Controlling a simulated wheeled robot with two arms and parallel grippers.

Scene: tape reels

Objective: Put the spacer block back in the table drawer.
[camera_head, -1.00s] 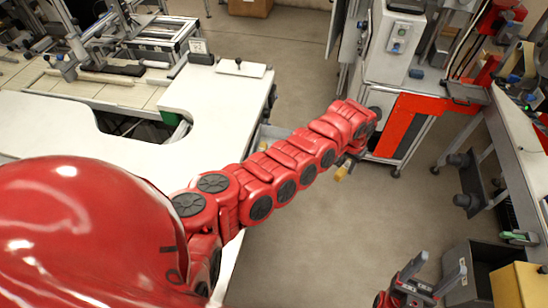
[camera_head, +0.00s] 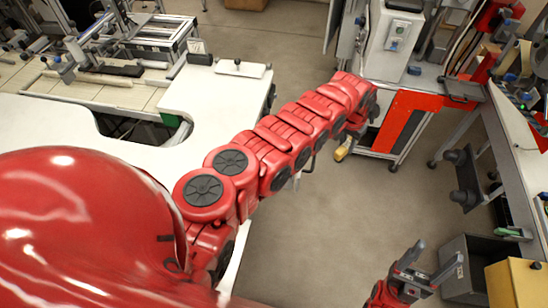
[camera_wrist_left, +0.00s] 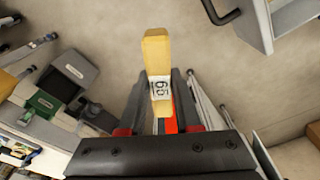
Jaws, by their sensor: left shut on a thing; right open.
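The spacer block is a yellow, wood-like bar (camera_wrist_left: 157,48) with a white numbered label. In the left wrist view it stands lengthwise between the fingers of my left gripper (camera_wrist_left: 162,80), which is shut on it. In the head view the block (camera_head: 341,153) shows small below the end of my left arm, with the left gripper (camera_head: 349,143) mostly hidden by the arm. A pale open box-like part (camera_wrist_left: 262,22) with a dark handle (camera_wrist_left: 221,12), possibly the table drawer, shows at the upper right of the wrist view, apart from the block. My right gripper (camera_head: 435,256) is open and empty.
The white table (camera_head: 215,105) lies left of my left arm. A red-fronted cabinet (camera_head: 402,118) stands beyond the gripper. A dark bin (camera_head: 466,258) and a yellow box (camera_head: 515,284) are at lower right. Clear floor (camera_head: 330,220) lies between.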

